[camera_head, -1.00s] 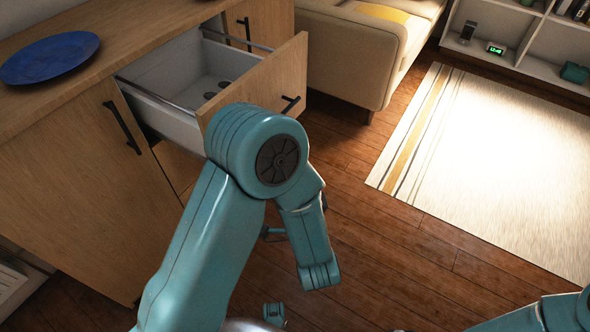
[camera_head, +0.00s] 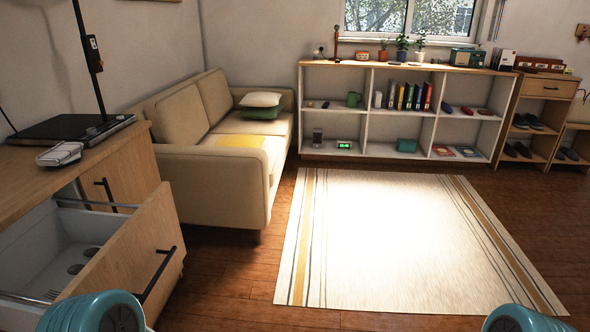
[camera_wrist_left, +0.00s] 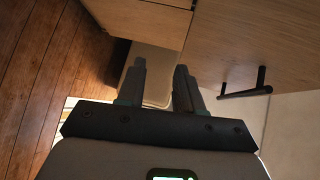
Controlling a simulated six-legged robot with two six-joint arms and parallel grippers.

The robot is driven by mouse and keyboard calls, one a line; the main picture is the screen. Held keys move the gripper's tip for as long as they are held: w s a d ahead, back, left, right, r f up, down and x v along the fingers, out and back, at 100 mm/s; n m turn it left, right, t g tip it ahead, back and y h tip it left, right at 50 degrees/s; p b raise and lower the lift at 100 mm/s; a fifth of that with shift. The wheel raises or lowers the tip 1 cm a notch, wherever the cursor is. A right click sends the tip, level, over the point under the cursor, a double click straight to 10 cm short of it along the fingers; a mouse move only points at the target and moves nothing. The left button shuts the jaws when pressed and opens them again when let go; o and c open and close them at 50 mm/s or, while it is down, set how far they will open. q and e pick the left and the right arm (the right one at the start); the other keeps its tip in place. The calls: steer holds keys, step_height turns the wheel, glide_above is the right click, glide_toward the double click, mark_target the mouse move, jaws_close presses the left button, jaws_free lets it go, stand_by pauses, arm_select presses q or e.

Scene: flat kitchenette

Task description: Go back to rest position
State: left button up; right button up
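My left gripper (camera_wrist_left: 161,84) shows in the left wrist view with its two dark fingers apart and nothing seen held between them. It is close to wooden cabinet fronts, with a black bar handle (camera_wrist_left: 245,88) to its right. In the head view only a rounded teal part of my left arm shows at the bottom left, beside the open drawer. A similar part of my right arm shows at the bottom right. Neither gripper shows in the head view, and my right gripper is hidden from both views.
The wooden drawer (camera_head: 125,262) stands open at the left, with small round items inside. A beige sofa (camera_head: 225,180) stands beyond it. A striped rug (camera_head: 400,240) covers open floor in front of a white shelf unit (camera_head: 383,160) with books.

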arm_select(q)
steer(key=s+d+f+n+g+h, duration=0.1)
steer(key=d+f+n+h, duration=0.15)
steer(key=f, duration=0.25)
steer(key=s+d+f+n+g+h, duration=0.1)
steer(key=f+h, duration=0.3)
steer(key=f, duration=0.2)
steer(key=s+d+f+n+g+h, duration=0.3)
steer(key=s+d+n+g+h, duration=0.15)
steer(key=s+d, duration=0.25)
steer(key=s+d+f+n+g+h, duration=0.3)
steer(key=s+d+g, duration=0.2)
steer(key=s+d, duration=0.15)
step_height(320, 180, up, 27)
steer(key=n+p, duration=0.1)
steer(key=p, duration=2.6)
steer(key=shift+s+a, duration=0.25)
steer(key=shift+s, duration=0.15)
steer(key=shift+f+t, duration=0.15)
steer(key=shift+t, duration=0.1)
steer(key=shift+a, duration=0.1)
